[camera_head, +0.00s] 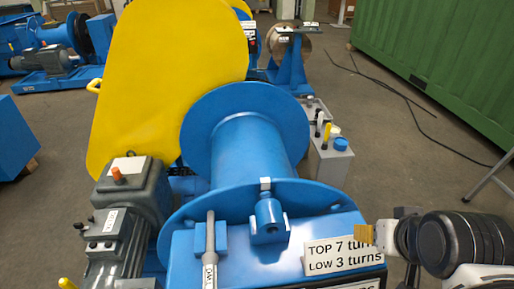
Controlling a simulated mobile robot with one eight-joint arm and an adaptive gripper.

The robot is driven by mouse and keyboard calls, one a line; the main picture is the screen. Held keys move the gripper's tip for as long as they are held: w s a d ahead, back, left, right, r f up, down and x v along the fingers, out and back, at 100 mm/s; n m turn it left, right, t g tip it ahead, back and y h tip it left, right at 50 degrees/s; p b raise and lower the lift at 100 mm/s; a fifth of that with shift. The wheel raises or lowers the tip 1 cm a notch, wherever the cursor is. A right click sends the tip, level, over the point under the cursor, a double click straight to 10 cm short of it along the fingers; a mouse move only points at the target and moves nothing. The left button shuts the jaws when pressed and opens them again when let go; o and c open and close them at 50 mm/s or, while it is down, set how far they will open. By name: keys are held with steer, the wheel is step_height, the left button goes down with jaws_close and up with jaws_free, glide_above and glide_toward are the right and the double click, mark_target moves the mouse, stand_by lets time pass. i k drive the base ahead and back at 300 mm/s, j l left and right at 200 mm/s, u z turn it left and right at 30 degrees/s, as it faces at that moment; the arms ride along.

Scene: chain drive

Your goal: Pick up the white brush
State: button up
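I cannot make out a white brush for certain. A small white upright piece (319,122) stands on the grey box at the right of the blue drum, next to a yellow-tipped one; it is too small to identify. My arm comes in at the lower right, with black and white joints. Its end, my gripper (372,235), shows only in part, with a tan block at its tip beside the white "TOP 7 turns" sign (340,252). Its fingers are not clear, and I see no brush held.
A blue drum (252,150) with wide flanges fills the middle, before a large yellow guard (170,75). A grey motor unit (125,205) is at the left. The grey box (331,165) has a blue cap. A green container (440,60) stands far right; open floor lies before it, with cables.

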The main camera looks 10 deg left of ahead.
mark_target(317, 134)
steer(key=l+z, duration=0.3)
steer(key=z, duration=0.15)
steer(key=k+l+z, duration=0.1)
steer(key=l+z, duration=0.55)
steer(key=z, duration=0.25)
steer(key=i+l+z, duration=0.2)
steer(key=i+l, duration=0.15)
steer(key=i+l+z, duration=0.2)
steer(key=i, duration=0.4)
steer(key=i+j+u, duration=0.3)
steer(key=u, duration=0.15)
steer(key=i+j+u, duration=0.1)
steer(key=i+u, duration=0.85)
steer(key=i+l+u, duration=0.2)
steer(key=i+u, duration=0.3)
steer(key=i+l+u, duration=0.1)
steer(key=i+u, duration=0.3)
steer(key=i+l+u, duration=0.25)
steer(key=i+u, duration=0.15)
steer(key=i+l+u, duration=0.8)
